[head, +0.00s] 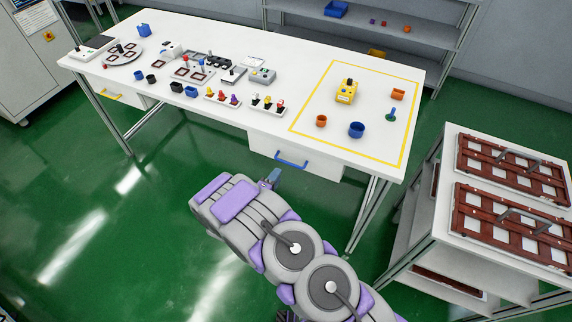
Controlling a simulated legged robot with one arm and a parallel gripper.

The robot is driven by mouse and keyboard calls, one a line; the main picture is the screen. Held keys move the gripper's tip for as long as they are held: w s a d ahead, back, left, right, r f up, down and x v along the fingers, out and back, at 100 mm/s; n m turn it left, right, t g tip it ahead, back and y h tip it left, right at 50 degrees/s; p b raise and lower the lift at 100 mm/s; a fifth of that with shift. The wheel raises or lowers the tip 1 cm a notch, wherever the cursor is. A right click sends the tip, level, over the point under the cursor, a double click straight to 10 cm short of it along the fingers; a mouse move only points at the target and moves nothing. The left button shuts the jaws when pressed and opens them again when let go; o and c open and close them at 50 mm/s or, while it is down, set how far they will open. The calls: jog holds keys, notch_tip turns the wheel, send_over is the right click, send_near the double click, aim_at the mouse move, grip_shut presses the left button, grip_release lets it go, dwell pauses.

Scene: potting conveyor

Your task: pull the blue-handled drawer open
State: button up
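The blue-handled drawer (272,151) is white and sits under the front edge of the long white table. It looks shut, flush below the tabletop. Its blue bar handle (291,161) is in plain view on the drawer front. My gripper (272,177) is just to the lower left of the handle, at the end of my grey and purple arm, and looks apart from it. The gripper is small here and partly hidden by my wrist, so I cannot tell whether its fingers are open or shut.
A second drawer with a yellow handle (110,96) is under the table's left end. Pots, trays and tools cover the white tabletop (265,48). A cart with brown trays (510,165) stands at right. Green floor is free in front of the table.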

aim_at(287, 163)
jog(key=b+x, duration=0.2)
jog(key=x, duration=0.8)
jog(key=shift+c, duration=0.4)
grip_shut()
jog(key=shift+s, duration=0.1)
